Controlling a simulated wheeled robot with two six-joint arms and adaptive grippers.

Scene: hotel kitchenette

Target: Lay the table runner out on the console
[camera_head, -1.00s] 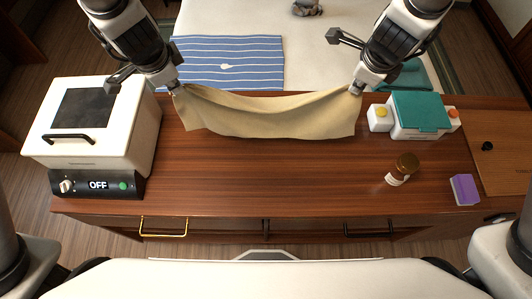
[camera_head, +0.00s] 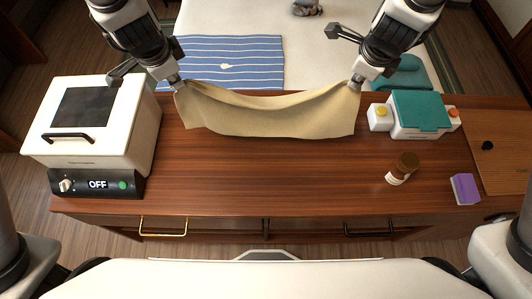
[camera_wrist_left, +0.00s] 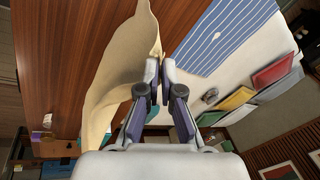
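The tan table runner (camera_head: 268,117) hangs between my two grippers above the far part of the wooden console (camera_head: 270,175), its middle sagging. My left gripper (camera_head: 178,84) is shut on the runner's left upper corner. In the left wrist view, my left gripper's fingers (camera_wrist_left: 160,68) are closed together at the edge of the runner (camera_wrist_left: 125,65). My right gripper (camera_head: 356,86) is at the runner's right upper corner and appears shut on it; the fingertips are small in view. I cannot tell whether the lower edge touches the console.
A white appliance (camera_head: 95,125) marked OFF stands at the left. A teal-lidded box (camera_head: 420,112), a brown bottle (camera_head: 402,169), a purple-topped block (camera_head: 464,189) and a wooden board (camera_head: 502,150) are at the right. A striped blue cloth (camera_head: 228,62) lies beyond. The console's front middle is clear.

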